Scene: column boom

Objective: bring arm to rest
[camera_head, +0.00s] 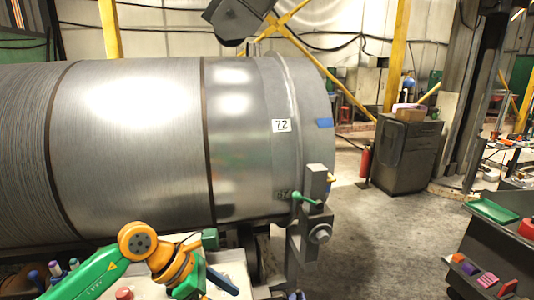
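My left arm comes in from the lower left, green with orange joints, bent at an orange elbow. Its gripper (208,284) is at the bottom edge, low in front of the large metal cylinder (140,140) and over a pale surface. The gripper is small and partly cut off by the frame, so I cannot tell whether it is open or shut, and nothing is clearly seen in it. My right gripper is not in view. A dark boxy head (238,18) hangs above the cylinder at the top, cut off by the frame.
A grey bracket with a green lever (304,198) stands at the cylinder's right end. At right are a dark cabinet (408,157), a red extinguisher (365,162) and a dark bench with a green tray (492,211). The floor between bracket and bench is clear.

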